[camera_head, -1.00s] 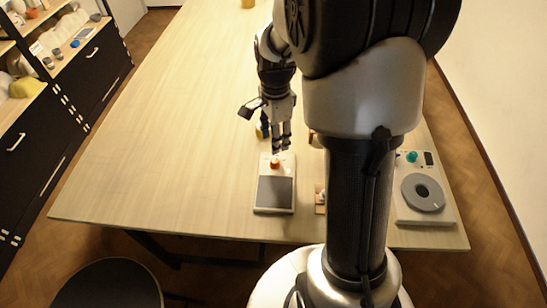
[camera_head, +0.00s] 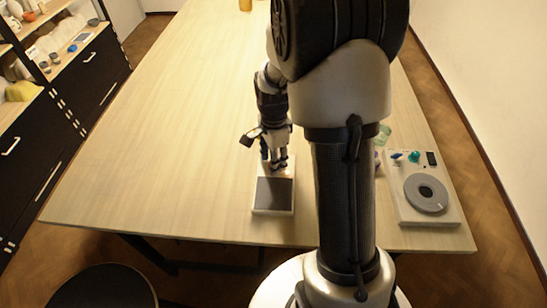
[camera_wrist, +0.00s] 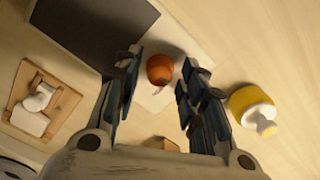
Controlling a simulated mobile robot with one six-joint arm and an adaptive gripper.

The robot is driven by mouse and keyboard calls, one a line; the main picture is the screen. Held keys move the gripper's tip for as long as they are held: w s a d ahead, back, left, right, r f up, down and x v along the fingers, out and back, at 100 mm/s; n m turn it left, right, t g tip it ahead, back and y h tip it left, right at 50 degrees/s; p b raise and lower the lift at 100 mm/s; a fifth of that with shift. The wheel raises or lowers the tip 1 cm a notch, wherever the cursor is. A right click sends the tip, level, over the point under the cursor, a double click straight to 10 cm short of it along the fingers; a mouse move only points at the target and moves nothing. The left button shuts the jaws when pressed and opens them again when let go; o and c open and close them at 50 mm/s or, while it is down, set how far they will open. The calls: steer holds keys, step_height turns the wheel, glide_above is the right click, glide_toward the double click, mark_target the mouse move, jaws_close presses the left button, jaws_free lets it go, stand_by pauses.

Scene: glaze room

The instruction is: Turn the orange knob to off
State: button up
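The orange knob (camera_wrist: 160,69) sits on the pale panel of a small device with a dark plate (camera_wrist: 92,27). In the head view the device (camera_head: 273,194) lies near the front of the table, and my gripper hides the knob there. My gripper (camera_head: 274,164) points down over the knob end of the device. In the wrist view its fingers (camera_wrist: 160,62) are apart, one on each side of the knob, with visible gaps. Any marking of the knob's setting is too small to read.
A second device with a grey disc (camera_head: 427,194), a teal knob and a blue knob lies at the table's right. The wrist view shows a yellow-and-white bottle (camera_wrist: 252,108) close right of the fingers and a wooden board (camera_wrist: 62,118) at left. The table's left is clear.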

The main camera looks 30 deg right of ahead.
jaws_close()
steer(key=shift+n, duration=0.3)
steer(key=n+p, duration=0.2)
steer(key=n, duration=0.3)
steer(key=n+p, duration=0.1)
steer(key=n, duration=0.5)
stand_by(0.4)
steer(key=shift+n, duration=0.3)
stand_by(0.3)
steer(key=shift+o, duration=0.8)
jaws_free()
